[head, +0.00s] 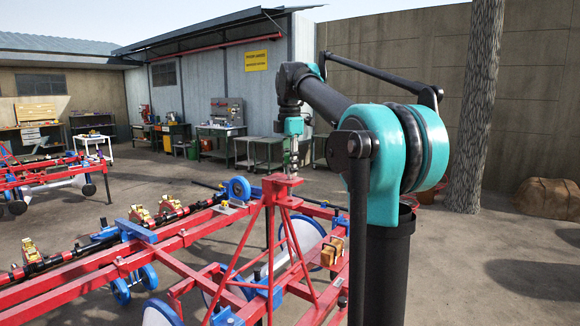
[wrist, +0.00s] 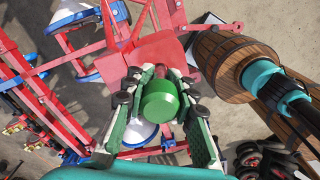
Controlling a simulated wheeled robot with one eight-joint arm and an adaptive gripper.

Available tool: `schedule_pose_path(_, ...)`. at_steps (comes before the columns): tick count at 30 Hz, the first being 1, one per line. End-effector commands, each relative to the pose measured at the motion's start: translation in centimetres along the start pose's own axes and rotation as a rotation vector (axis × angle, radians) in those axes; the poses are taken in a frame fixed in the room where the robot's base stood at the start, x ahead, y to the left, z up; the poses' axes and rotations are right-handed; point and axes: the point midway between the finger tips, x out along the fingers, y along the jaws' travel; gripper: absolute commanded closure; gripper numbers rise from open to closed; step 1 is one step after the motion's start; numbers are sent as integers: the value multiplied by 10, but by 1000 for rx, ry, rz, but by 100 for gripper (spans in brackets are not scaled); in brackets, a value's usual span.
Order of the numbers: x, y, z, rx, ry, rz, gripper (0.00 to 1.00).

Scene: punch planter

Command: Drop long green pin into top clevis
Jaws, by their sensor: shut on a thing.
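My gripper (head: 294,160) points down just above the red top clevis (head: 281,181), at the peak of the red frame on the planter. In the wrist view my gripper (wrist: 155,84) is shut on the long green pin, whose round green head (wrist: 160,101) faces the camera between the fingers. The red clevis plates (wrist: 152,48) lie beyond the fingertips. The pin's shank is mostly hidden behind its head, and I cannot tell whether its tip is inside the clevis holes. The pin is too small to make out in the head view.
The red planter bars (head: 110,262) spread below and to the left, with blue wheels (head: 238,188) and yellow-topped units (head: 140,213). A wooden barrel (wrist: 228,58) is close right of the clevis in the wrist view. Workbenches (head: 220,132) stand far behind on open ground.

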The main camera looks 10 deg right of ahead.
Motion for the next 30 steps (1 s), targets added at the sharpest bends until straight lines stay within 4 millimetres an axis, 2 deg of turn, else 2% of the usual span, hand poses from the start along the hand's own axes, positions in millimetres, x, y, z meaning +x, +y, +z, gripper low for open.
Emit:
schedule_pose_path(16,12,0,0,0,0,0,100)
schedule_pose_path(30,0,0,0,0,0,0,100)
